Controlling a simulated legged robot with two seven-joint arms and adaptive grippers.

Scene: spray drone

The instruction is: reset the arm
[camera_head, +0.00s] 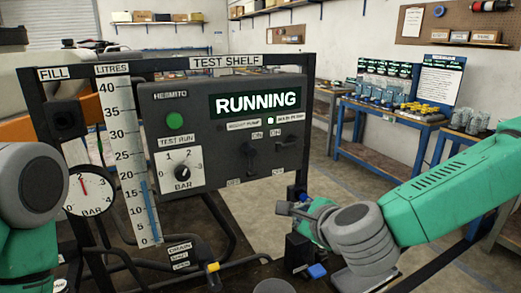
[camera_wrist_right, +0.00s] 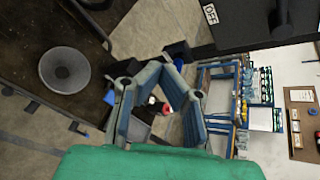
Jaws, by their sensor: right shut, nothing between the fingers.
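My right arm comes in from the right in the head view, green and grey. Its gripper (camera_head: 290,209) is in front of the lower right of the test panel (camera_head: 160,115), near its frame post. In the right wrist view the fingers of the right gripper (camera_wrist_right: 164,67) come together at their tips with nothing held between them. My left arm shows only as a green and grey part at the left edge of the head view, and its gripper is out of sight.
A round gauge (camera_head: 88,190) and a litre scale (camera_head: 128,150) stand at the left. A yellow-handled valve (camera_head: 212,268) and a blue knob (camera_head: 317,271) sit low in front. Blue-framed benches (camera_head: 380,119) stand behind, with open floor before them.

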